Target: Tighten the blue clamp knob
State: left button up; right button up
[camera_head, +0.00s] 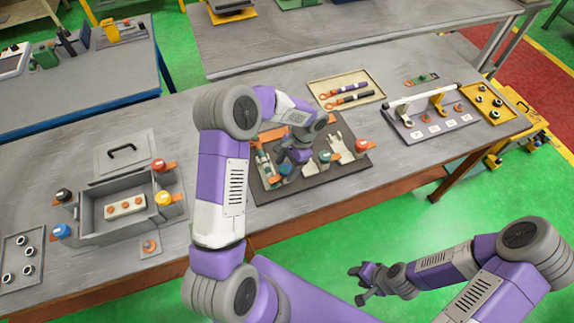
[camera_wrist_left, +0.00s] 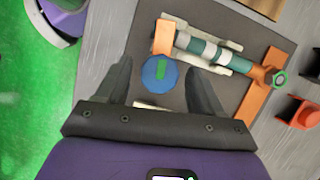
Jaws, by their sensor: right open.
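A round blue knob (camera_wrist_left: 159,74) with a green mark on top shows in the left wrist view, on a dark fixture plate (camera_wrist_left: 225,95). My left gripper (camera_wrist_left: 160,85) is open, its fingers on either side of the knob with gaps; contact is not visible. In the head view my left gripper (camera_head: 296,158) is above the plate (camera_head: 345,172) and largely hides this knob. My right gripper (camera_head: 365,281) is open and empty, over the green floor in front of the table. Another blue knob (camera_head: 61,231) is at the grey box on the left.
A green knob (camera_head: 324,157) and a red knob (camera_head: 361,145) stand on the plate's right part. A teal and white cylinder (camera_wrist_left: 212,52) lies between orange brackets. The grey box (camera_head: 130,203) has other coloured knobs. A tool tray (camera_head: 320,83) is behind the plate.

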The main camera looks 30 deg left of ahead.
pick_arm(q)
jog(key=c, duration=0.9)
jog(key=shift+m, duration=0.4)
jog(key=o, duration=1.1)
jog(key=v, duration=0.7)
jog(key=shift+d+r, duration=0.15)
jog(key=shift+r, duration=0.15)
